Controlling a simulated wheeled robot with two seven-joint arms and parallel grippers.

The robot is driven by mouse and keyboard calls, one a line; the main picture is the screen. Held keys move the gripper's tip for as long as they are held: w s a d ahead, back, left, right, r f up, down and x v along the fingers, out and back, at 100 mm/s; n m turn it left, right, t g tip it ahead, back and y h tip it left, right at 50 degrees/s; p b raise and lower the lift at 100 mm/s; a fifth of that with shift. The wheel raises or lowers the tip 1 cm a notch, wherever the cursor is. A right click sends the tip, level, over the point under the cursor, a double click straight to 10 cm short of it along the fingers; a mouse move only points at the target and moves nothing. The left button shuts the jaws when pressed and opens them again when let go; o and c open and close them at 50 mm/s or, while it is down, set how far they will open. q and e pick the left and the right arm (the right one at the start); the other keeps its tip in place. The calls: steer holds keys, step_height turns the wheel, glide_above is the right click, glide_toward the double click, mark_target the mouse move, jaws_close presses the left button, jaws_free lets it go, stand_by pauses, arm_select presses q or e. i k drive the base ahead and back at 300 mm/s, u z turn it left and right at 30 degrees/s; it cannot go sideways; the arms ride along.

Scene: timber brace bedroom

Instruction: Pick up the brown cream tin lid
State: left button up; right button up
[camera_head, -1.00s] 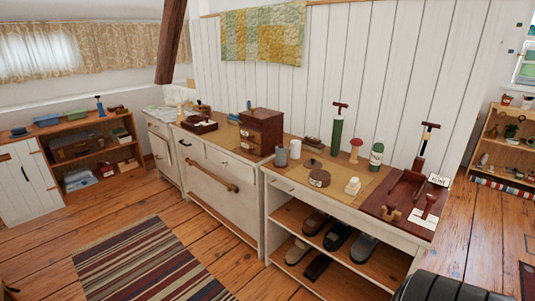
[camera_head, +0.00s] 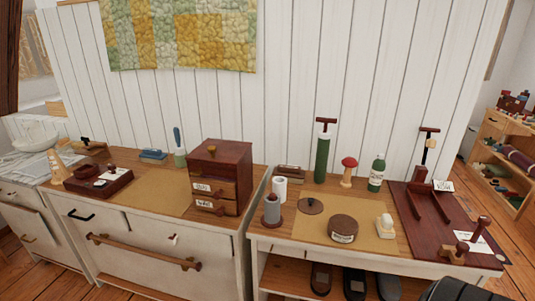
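A flat, round dark-brown lid (camera_head: 310,206) with a small knob lies on the tan mat (camera_head: 300,230) on the right-hand bench. A round brown tin (camera_head: 343,229) with a pale label stands just in front and to the right of it; the two look apart. I cannot tell whether the tin's top is open or covered.
A grey cylinder (camera_head: 272,210) and a white roll (camera_head: 280,189) stand left of the lid. A small cream bottle (camera_head: 385,227) is right of the tin. A green pump (camera_head: 322,157), red mushroom (camera_head: 348,171) and green bottle (camera_head: 376,173) stand behind. A dark-red board (camera_head: 450,243) is at right.

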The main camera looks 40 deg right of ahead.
mark_target(309, 206)
steer(key=z, duration=0.55)
steer(key=i, duration=1.05)
steer(key=z, duration=0.55)
